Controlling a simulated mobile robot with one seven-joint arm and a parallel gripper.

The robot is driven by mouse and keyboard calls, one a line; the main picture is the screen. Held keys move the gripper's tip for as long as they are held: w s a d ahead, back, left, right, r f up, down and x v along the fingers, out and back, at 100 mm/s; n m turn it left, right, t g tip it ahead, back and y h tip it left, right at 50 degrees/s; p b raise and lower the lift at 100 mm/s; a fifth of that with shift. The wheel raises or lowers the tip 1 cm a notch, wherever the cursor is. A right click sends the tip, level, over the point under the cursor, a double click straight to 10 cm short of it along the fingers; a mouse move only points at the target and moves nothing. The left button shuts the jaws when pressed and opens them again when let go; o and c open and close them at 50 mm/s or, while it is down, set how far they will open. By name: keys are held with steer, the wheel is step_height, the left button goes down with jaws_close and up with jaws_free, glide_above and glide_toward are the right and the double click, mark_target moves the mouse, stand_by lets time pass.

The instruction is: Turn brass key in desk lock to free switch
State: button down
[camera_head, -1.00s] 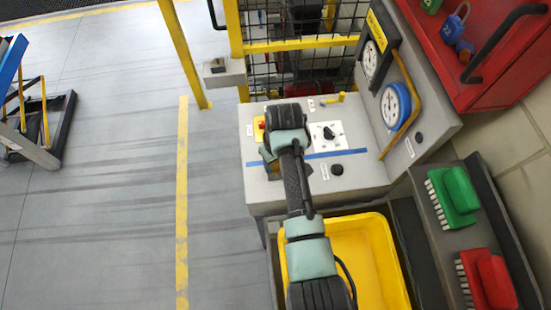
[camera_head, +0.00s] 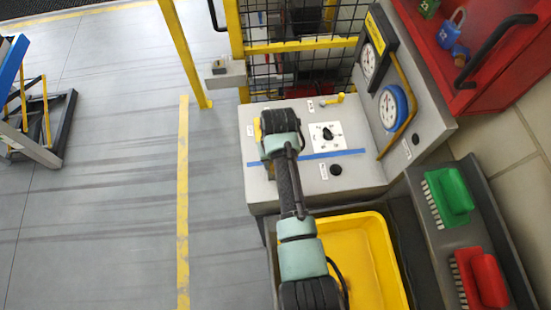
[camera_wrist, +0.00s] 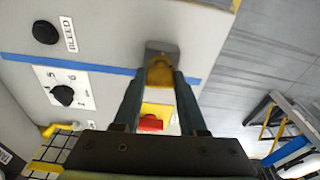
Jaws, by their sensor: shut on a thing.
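My gripper (camera_wrist: 160,78) is shut on the brass key (camera_wrist: 160,70), which shows yellow between its two fingers in the wrist view. The key's far end meets a grey lock block (camera_wrist: 162,48) on the desk panel. How far the key is turned I cannot tell. The black rotary switch (camera_wrist: 64,95) sits on a white numbered plate left of my gripper in the wrist view, and shows on the desk in the head view (camera_head: 327,135). In the head view my wrist hides the key and the fingers.
A red button (camera_wrist: 150,123) on a yellow base lies close to my fingers. A blue stripe (camera_head: 335,154) crosses the grey desk (camera_head: 360,175). Two gauges (camera_head: 389,108) stand on the right. A yellow bin (camera_head: 385,270) lies below my arm. Yellow posts and mesh (camera_head: 260,90) rise behind.

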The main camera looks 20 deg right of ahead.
steer(key=shift+m, duration=0.4)
steer(key=shift+c, duration=1.9)
jaws_free()
steer(key=shift+r, duration=0.1)
